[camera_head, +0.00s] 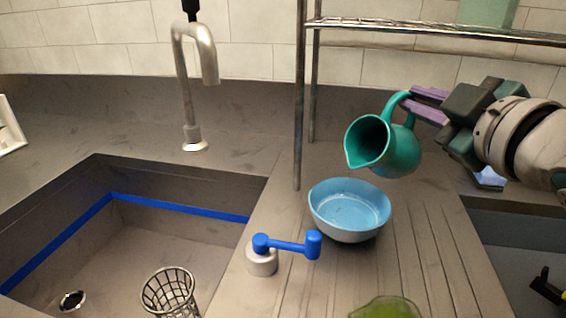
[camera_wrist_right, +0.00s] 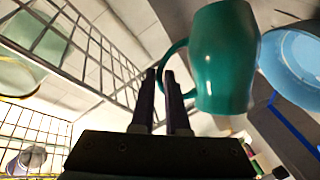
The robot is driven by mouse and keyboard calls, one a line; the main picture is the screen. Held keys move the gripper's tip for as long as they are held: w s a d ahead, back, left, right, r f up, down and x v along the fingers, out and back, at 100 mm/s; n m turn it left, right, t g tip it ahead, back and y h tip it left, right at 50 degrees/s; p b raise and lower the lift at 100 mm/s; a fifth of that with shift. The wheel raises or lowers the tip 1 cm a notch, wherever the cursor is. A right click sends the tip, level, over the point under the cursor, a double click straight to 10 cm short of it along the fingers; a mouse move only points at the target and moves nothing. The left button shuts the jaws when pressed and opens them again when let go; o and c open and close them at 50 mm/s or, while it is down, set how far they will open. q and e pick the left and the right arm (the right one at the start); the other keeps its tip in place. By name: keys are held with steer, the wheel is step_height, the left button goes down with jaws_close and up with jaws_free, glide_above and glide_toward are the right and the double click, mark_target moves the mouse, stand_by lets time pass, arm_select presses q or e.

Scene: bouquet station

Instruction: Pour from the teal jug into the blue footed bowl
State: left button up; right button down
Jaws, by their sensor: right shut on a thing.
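The teal jug (camera_head: 400,150) is held in the air, tilted with its mouth and spout toward the lower left. My right gripper (camera_head: 408,100) is shut on the jug's handle, coming in from the right. In the right wrist view the jug (camera_wrist_right: 224,60) hangs beside the closed fingers (camera_wrist_right: 168,85). The blue footed bowl (camera_head: 350,208) stands upright on the grooved drainboard, below and slightly left of the jug. Its inside is light blue; no stream from the spout is visible. The bowl also shows at the right of the wrist view (camera_wrist_right: 295,60).
A metal rack (camera_head: 304,100) has a post just left of the jug and a shelf above. A tap (camera_head: 190,80), a blue-handled lever (camera_head: 285,245) and a sink with a wire basket (camera_head: 168,291) lie left. A green item (camera_head: 386,308) is at the front.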

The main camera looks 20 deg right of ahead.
steer(key=shift+a+r+b, duration=0.1)
steer(key=shift+a+b, duration=0.05)
steer(key=shift+b, duration=0.25)
steer(key=shift+n+b, duration=0.5)
steer(key=shift+b, duration=0.05)
steer(key=shift+d+t, duration=0.25)
steer(key=shift+t, duration=0.05)
steer(key=shift+w+d, duration=0.15)
steer(key=shift+d, duration=0.4)
steer(key=shift+b, duration=0.35)
